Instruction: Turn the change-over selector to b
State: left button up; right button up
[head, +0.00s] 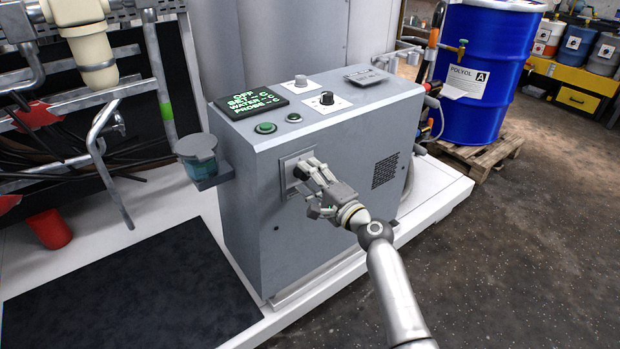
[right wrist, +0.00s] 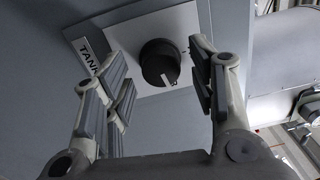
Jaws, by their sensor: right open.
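The change-over selector (right wrist: 160,64) is a round black knob with a white pointer mark, on a light square plate (right wrist: 183,22) beside a label whose visible letters read "TANK". The plate also shows on the front of the grey cabinet (head: 288,172) in the head view, where my gripper hides most of the knob. My right gripper (head: 308,172) is at the plate. In the right wrist view its open fingers (right wrist: 160,82) stand on either side of the knob, with gaps visible on both sides. I cannot read a "b" mark. My left gripper is not in view.
The cabinet top (head: 335,110) carries a lit display (head: 258,108), green buttons and knobs. A small cup (head: 197,158) sits on a bracket at the cabinet's left. A blue drum (head: 487,75) stands on a wooden pallet (head: 475,153) at the right. Open floor lies at the lower right.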

jog(key=v, duration=1.2)
jog(key=shift+f, duration=0.15)
dwell(0.3)
